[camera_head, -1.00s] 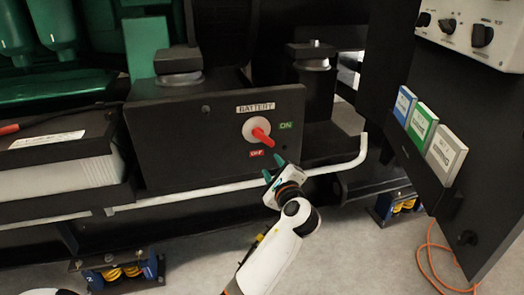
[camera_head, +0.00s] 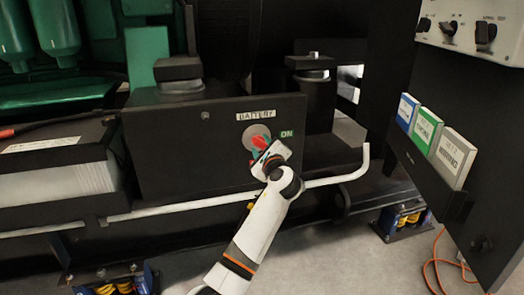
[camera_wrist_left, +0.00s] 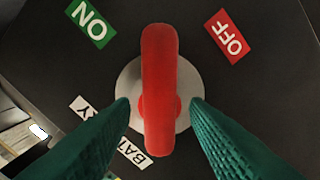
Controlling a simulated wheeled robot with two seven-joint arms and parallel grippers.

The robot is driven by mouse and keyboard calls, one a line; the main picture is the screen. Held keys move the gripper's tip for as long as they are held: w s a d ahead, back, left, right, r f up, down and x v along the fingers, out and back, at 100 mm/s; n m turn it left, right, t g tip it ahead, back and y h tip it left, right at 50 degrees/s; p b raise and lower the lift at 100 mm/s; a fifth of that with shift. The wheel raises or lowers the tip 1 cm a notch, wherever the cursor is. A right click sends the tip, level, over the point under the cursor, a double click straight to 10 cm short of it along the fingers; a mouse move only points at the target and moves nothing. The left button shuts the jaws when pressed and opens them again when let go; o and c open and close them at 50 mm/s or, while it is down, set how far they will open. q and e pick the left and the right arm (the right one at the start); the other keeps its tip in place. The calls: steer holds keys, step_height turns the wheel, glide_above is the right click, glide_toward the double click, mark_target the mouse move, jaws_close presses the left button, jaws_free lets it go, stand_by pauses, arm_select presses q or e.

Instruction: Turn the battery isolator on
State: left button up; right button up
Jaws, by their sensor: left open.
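The battery isolator is a red handle (camera_head: 261,143) on a round pale disc, on the front of a black box (camera_head: 165,160). A white BATTERY label (camera_head: 254,114) is above it and a green ON label (camera_head: 287,134) to its right. In the left wrist view, the red handle (camera_wrist_left: 160,90) stands between the two green fingers of my left gripper (camera_wrist_left: 160,125), with a gap on each side. The ON label (camera_wrist_left: 90,22) and the red OFF label (camera_wrist_left: 230,36) also show there. In the head view, my open left gripper (camera_head: 263,153) covers the OFF label. My right gripper is not seen.
A white rail (camera_head: 210,200) runs below the box and bends up at its right end. An orange cable (camera_head: 437,265) lies on the floor. A battery (camera_head: 60,165) stands at the left.

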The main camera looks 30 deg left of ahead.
arm_select(q)
steer(key=shift+a, duration=0.1)
jaws_close()
